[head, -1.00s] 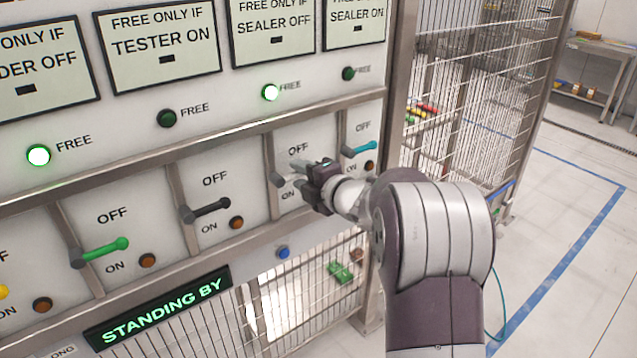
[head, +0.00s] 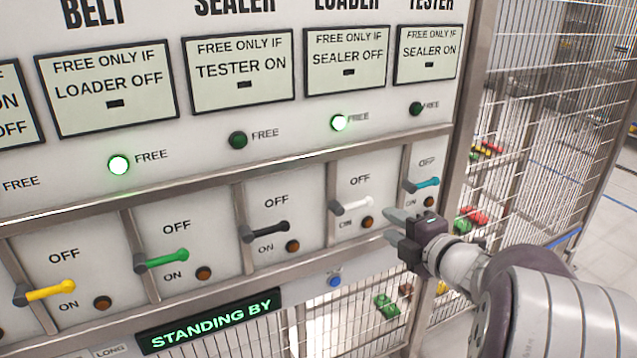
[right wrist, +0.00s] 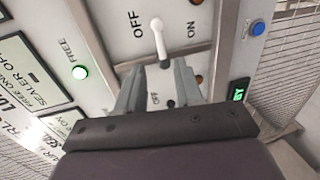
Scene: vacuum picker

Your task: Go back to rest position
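My right gripper (head: 394,223) is in front of the switch panel, right of and below the white lever (head: 352,206), apart from it. In the right wrist view its two fingers (right wrist: 159,72) are spread with nothing held, and the white lever (right wrist: 158,38) shows just beyond the tips. The cyan lever (head: 427,183) is above and right of the gripper. The black lever (head: 268,230), green lever (head: 166,260) and yellow lever (head: 50,290) stand to the left. My left gripper is not in view.
Green lamps (head: 339,123) above the green and white levers are lit. A display (head: 210,321) reads STANDING BY. A blue button (head: 334,281) sits below the levers. A wire-mesh fence (head: 540,130) stands to the right, with coloured items behind it.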

